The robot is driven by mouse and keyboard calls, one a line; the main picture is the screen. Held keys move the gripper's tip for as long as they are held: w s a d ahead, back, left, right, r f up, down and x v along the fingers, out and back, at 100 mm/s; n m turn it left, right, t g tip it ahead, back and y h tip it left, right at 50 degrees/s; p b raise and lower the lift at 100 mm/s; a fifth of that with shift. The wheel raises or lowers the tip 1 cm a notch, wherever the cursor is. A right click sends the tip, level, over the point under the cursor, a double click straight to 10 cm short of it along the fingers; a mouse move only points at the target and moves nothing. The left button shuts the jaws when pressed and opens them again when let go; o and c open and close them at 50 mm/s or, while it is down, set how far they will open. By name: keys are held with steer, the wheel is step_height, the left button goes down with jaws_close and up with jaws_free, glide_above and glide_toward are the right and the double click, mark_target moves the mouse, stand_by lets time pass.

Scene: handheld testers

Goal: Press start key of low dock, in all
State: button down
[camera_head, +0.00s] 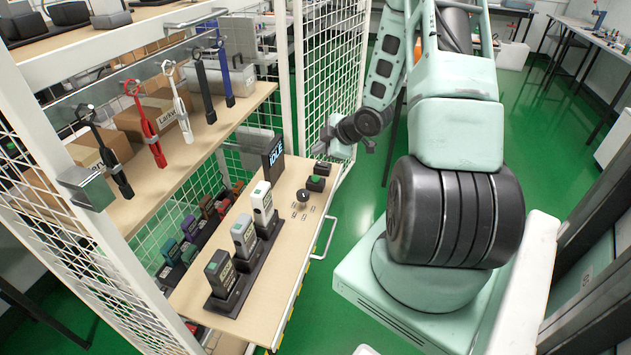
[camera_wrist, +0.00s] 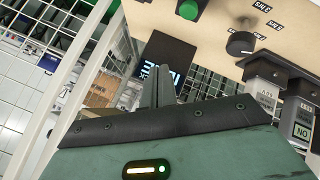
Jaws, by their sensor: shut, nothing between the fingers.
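The low pull-out board (camera_head: 270,290) carries a row of docks with upright testers: a dark one (camera_head: 220,272), a grey one (camera_head: 244,236) and a white one (camera_head: 262,203). A black display (camera_head: 273,158) reading IDLE stands at the row's far end. A black box with a green key (camera_head: 316,182) sits beside it, near a dark knob (camera_head: 303,195). In the wrist view the green key (camera_wrist: 188,9) is at the top, beyond the display (camera_wrist: 165,62) and left of the knob (camera_wrist: 240,43). My gripper (camera_wrist: 163,70) is shut and empty, apart from the key; its fingertips overlap the display in the picture.
Hanging tools (camera_head: 152,122) line the wooden shelf (camera_head: 190,150) above the board. Coloured testers (camera_head: 190,228) stand in a lower rack behind it. White mesh panels (camera_head: 335,60) and a post enclose the far side. Green floor (camera_head: 345,215) is open to the right.

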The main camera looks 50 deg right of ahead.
mark_target(319, 179)
step_height(319, 179, down, 7)
steer(key=b, duration=0.5)
steer(key=shift+r, duration=0.15)
stand_by(1.6)
steer(key=shift+f, duration=0.35)
steer(key=shift+f+b, duration=0.5)
steer(key=shift+b, duration=0.15)
stand_by(0.4)
steer(key=shift+r, duration=0.1)
steer(key=shift+r+p, duration=0.8)
steer(key=shift+r, duration=0.1)
step_height(319, 179, up, 5)
steer(key=p, duration=0.4)
